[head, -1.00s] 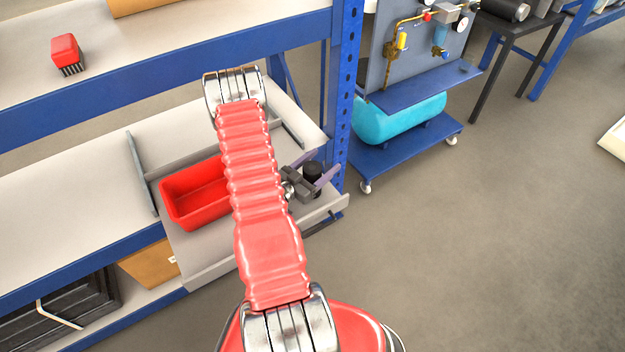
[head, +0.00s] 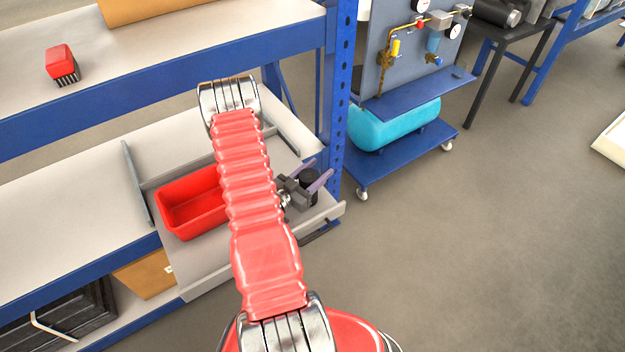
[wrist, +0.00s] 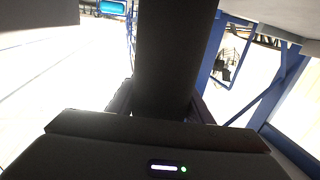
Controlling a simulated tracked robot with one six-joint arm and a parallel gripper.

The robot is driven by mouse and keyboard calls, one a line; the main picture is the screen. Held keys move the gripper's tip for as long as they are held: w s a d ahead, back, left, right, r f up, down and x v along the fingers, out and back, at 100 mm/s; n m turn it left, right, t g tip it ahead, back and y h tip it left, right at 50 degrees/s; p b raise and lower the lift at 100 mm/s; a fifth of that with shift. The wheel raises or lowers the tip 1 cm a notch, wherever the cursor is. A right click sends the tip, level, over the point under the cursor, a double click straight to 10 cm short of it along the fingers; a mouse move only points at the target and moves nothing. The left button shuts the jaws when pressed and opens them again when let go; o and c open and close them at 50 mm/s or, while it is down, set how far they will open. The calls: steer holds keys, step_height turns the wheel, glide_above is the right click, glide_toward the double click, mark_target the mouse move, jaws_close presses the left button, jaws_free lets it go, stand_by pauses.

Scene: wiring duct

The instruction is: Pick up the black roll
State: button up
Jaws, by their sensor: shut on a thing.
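The black roll (head: 309,180) stands upright between the two fingers of my gripper (head: 318,177), at the right end of the pulled-out grey drawer. My gripper is shut on it, with one purple-grey finger on each side. In the wrist view the roll (wrist: 172,60) shows as a large dark shape rising from between the fingers and filling the middle. Whether its base touches the drawer floor cannot be told.
A red bin (head: 190,205) sits in the drawer (head: 215,252), left of my arm. A blue rack post (head: 342,100) rises close behind the gripper. A blue cart with a turquoise tank (head: 395,122) stands right of it. The floor at right is clear.

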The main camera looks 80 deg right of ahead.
steer(key=shift+r, duration=0.1)
step_height(320, 180, up, 10)
stand_by(0.7)
steer(key=shift+w, duration=0.1)
stand_by(0.4)
